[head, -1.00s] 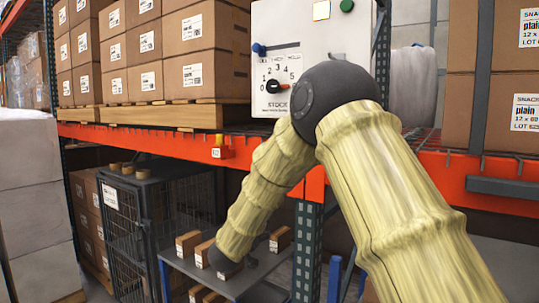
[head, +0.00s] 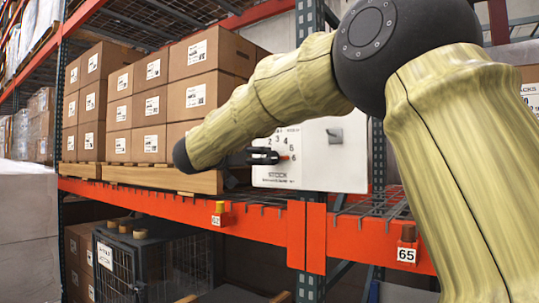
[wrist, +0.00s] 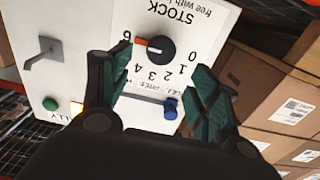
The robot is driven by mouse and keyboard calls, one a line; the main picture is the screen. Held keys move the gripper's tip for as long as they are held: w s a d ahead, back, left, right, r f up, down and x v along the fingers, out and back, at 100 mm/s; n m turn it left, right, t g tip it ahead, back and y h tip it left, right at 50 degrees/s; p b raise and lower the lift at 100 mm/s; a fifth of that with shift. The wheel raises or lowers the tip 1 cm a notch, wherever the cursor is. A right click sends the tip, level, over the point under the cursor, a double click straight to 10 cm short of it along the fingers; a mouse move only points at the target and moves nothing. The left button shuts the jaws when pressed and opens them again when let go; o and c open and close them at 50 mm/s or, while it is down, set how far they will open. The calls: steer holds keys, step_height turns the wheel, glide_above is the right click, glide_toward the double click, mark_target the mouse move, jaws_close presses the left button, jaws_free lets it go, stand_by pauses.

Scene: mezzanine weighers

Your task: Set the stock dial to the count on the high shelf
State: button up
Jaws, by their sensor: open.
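The white stock panel (head: 345,165) stands on the orange-edged rack, partly hidden by my arm. Its black dial knob (wrist: 160,48) has an orange pointer turned to the 6. In the wrist view the panel is upside down, and 0 to 4 curve away on the knob's other side. My gripper (wrist: 162,68) is open and empty, its fingertips to either side of the knob's near side; I cannot tell their depth to the panel. It also shows in the head view (head: 258,157), small and dark in front of the dial. An upper shelf (head: 200,12) shows only from below; its count is not readable.
Stacked cartons (head: 150,105) stand on a pallet left of the panel. The panel also carries a grey lever (wrist: 45,52), green button (wrist: 50,103) and blue-knobbed slider (wrist: 170,108). A wire cage (head: 125,265) stands below the orange beam (head: 130,197).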

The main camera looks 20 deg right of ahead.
mark_target(272, 157)
steer(key=p+x, duration=0.3)
steer(key=x, duration=0.5)
steer(key=shift+w+d+p, duration=0.1)
steer(key=shift+d+p, duration=0.05)
steer(key=shift+p, duration=0.15)
steer(key=c, duration=1)
